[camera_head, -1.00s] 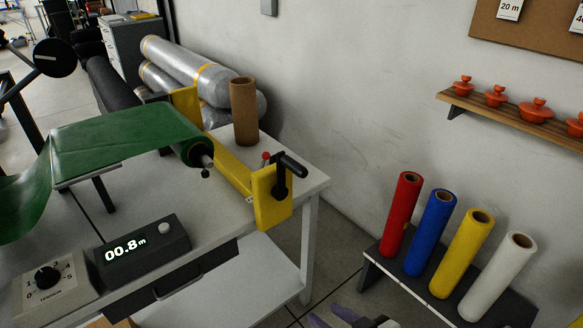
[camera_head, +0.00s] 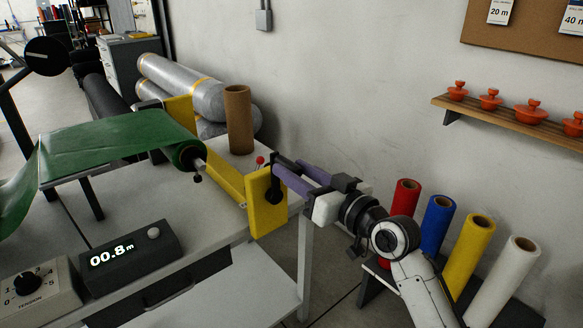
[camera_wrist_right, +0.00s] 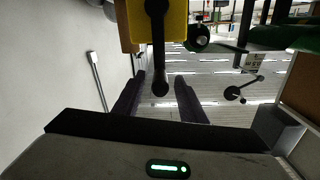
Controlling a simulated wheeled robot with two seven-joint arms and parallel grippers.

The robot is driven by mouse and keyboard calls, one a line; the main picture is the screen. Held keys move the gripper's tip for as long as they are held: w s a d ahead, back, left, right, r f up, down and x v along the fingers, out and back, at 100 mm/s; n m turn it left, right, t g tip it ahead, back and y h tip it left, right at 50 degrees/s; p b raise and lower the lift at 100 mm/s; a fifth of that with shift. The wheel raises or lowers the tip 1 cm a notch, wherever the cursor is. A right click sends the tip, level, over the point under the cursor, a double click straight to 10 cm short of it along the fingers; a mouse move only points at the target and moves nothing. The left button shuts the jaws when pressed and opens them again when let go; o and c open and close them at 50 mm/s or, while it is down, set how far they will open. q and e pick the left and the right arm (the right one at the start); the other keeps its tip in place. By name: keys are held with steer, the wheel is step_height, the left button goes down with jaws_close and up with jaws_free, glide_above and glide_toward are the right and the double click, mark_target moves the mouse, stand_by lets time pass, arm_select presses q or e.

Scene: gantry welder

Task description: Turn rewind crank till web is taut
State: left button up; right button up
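The yellow crank stand (camera_head: 266,208) is at the table's right end, with the black rewind crank on it, now largely behind my fingers. In the right wrist view the crank handle (camera_wrist_right: 160,80) hangs between the fingertips, with a gap on each side. My right gripper (camera_head: 290,178) has purple fingers and reaches in from the right at the crank; it is open, and its fingers also show in the wrist view (camera_wrist_right: 160,98). The green web (camera_head: 110,148) runs over a flat plate to the rewind roll (camera_head: 187,154) and hangs in a curve at the left. My left gripper is not seen.
A counter (camera_head: 125,258) reads 00.8 m beside a tension dial box (camera_head: 35,290). A cardboard core (camera_head: 238,120) stands behind the crank. The wall is behind.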

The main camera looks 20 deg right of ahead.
steer(key=shift+w+a, duration=0.25)
steer(key=shift+w, duration=0.45)
jaws_close()
